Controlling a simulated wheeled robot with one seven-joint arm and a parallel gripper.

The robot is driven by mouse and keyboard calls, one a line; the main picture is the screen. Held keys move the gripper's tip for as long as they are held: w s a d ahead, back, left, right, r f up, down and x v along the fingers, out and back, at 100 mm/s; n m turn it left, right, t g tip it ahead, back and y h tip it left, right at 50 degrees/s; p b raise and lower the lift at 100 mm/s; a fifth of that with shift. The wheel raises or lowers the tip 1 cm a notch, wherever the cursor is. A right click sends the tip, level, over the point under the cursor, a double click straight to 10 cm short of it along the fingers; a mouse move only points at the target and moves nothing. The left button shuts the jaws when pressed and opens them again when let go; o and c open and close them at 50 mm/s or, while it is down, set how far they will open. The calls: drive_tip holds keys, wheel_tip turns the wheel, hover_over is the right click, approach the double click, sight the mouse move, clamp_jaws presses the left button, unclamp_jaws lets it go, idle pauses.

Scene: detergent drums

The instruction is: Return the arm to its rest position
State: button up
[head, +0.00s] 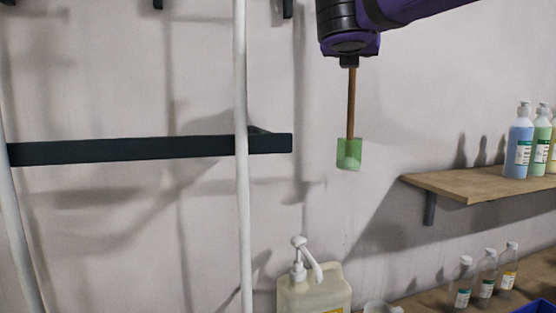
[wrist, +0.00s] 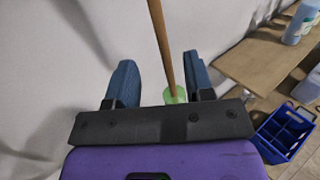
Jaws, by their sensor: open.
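My gripper (wrist: 157,63) is open in the wrist view, its two blue fingers spread apart. A wooden stick (wrist: 161,38) with a green cup-shaped end (wrist: 175,95) shows between the fingers in that view, nearer the right one. In the head view my purple and black arm end is at the top right of centre. The wooden stick (head: 351,100) hangs upright below it, with the translucent green cup (head: 349,153) at its lower end. The stick's top is hidden behind or at my arm end, so I cannot tell what supports it.
A dark rail (head: 120,150) and pale poles (head: 242,150) stand left. A wooden shelf (head: 450,183) with bottles (head: 519,147) is at right. Below are a pump jug (head: 314,292) and small bottles (head: 487,275). A blue divided crate (wrist: 284,132) shows in the wrist view.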

drive_tip(key=s+d+f+m+g, duration=0.7)
drive_tip(key=s+d+f+m, duration=0.4)
drive_tip(key=f+m, duration=0.35)
drive_tip(key=s+f+m+g+y, duration=0.4)
drive_tip(key=s+f+m+y, duration=0.3)
drive_tip(key=s+f+m, duration=0.7)
wheel_tip(320, 180, down, 2)
drive_tip(key=m, duration=0.2)
drive_tip(key=shift+s+f+m, duration=0.25)
drive_tip(key=shift+s+m, duration=0.05)
drive_tip(key=shift+m, duration=0.05)
